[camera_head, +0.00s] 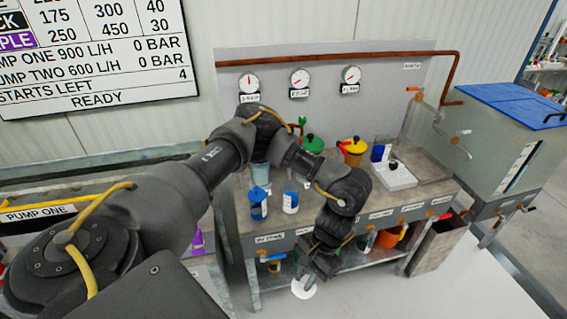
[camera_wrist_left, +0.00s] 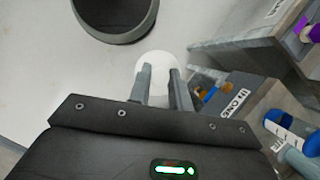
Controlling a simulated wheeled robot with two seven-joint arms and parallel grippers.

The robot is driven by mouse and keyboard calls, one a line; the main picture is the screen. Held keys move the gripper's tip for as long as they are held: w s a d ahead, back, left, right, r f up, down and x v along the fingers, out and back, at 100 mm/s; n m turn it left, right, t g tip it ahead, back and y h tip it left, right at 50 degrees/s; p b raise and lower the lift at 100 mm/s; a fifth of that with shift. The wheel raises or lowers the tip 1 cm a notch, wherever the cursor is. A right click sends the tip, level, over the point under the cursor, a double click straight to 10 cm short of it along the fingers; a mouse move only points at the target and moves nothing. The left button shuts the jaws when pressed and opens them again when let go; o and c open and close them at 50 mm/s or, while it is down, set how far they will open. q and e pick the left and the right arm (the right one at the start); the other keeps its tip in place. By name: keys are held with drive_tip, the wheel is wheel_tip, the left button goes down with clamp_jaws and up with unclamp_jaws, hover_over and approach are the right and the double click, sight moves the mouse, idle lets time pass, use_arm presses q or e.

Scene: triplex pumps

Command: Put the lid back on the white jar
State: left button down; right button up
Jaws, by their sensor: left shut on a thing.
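My left gripper (camera_head: 308,273) reaches down from the left, near the far edge of a pale surface. Its fingers are shut on a round white disc, which looks like the lid (camera_head: 303,288). In the left wrist view the lid (camera_wrist_left: 157,67) shows between and beyond the two fingertips (camera_wrist_left: 158,75). Whether anything is under the lid is hidden. I cannot pick out the white jar for sure. A white container with a blue label (camera_head: 290,202) stands on the bench, beside a blue one (camera_head: 258,206). My right gripper is not in view.
The bench (camera_head: 430,180) carries a green-topped can (camera_head: 313,144), a yellow can (camera_head: 352,152) and a white box-shaped device (camera_head: 394,177). Its front edge and lower shelf lie close behind my left gripper. A grey bin (camera_head: 437,250) stands right. The pale surface (camera_head: 440,290) in front is clear.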

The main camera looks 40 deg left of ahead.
use_arm(q)
drive_tip(key=w+a+r+m+t+y+p, duration=0.1)
drive_tip(key=w+a+r+m+t+y, duration=0.2)
drive_tip(key=w+m, duration=0.5)
drive_tip(key=w+a+r+m+t+y+p, duration=0.15)
drive_tip(key=w+a+m, duration=0.25)
drive_tip(key=w+m, duration=0.4)
drive_tip(key=w+a+r+m+t+h, duration=0.2)
drive_tip(key=a+m, duration=0.5)
drive_tip(key=a, duration=0.1)
drive_tip(key=w+a+r+m+t+h, duration=0.2)
drive_tip(key=w+a+r+m, duration=0.1)
drive_tip(key=a+m, duration=0.5)
drive_tip(key=shift+w+a+r+m+h+p, duration=0.3)
drive_tip(key=shift+w+a+r+h, duration=0.05)
drive_tip(key=shift+a, duration=0.05)
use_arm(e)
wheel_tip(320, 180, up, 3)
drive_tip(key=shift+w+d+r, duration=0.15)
use_arm(q)
drive_tip(key=shift+f+t, duration=0.15)
drive_tip(key=shift+t, duration=0.1)
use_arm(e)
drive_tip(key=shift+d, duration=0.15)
